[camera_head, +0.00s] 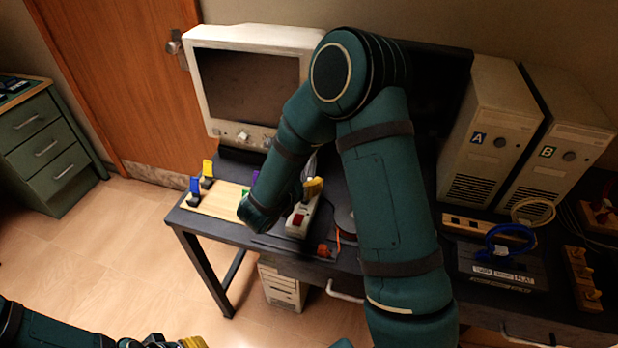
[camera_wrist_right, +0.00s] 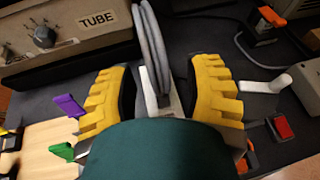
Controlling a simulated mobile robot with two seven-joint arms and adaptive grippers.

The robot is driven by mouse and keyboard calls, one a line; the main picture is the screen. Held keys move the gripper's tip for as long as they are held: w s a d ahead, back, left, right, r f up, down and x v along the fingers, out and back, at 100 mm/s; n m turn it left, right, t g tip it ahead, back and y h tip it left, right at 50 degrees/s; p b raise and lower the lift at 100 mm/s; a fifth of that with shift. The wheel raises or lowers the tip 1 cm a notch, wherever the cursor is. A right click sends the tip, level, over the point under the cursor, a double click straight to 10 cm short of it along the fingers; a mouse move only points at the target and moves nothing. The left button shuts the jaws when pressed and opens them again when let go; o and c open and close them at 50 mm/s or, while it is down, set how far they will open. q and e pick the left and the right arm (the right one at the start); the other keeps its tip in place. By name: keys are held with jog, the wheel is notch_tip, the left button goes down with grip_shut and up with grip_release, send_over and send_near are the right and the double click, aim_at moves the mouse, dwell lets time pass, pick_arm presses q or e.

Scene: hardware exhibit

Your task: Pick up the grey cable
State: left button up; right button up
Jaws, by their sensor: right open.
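The grey cable (camera_wrist_right: 152,45) is a looped bundle that stands up between the fingers of my right gripper (camera_wrist_right: 160,78) in the right wrist view. A pale upright piece (camera_wrist_right: 149,88) stands beside it, and the cable's lower end is hidden. The yellow fingers are open, one on each side of the cable, with a gap to each. In the head view my right gripper (camera_head: 313,188) is over the dark desk, mostly hidden by my arm, with a bit of the cable (camera_head: 309,165) behind it. My left gripper (camera_head: 175,343) is cut off at the bottom edge; its opening is unclear.
A wooden board (camera_head: 215,205) holds coloured clips. A white strip with a red switch (camera_head: 298,220) lies by the gripper. Two towers (camera_head: 485,130) and a blue cable (camera_head: 510,240) are at right.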

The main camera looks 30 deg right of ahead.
jog(key=shift+w+d+f, duration=0.15)
jog(key=shift+w+d, duration=0.05)
jog(key=shift+d, duration=0.1)
grip_shut()
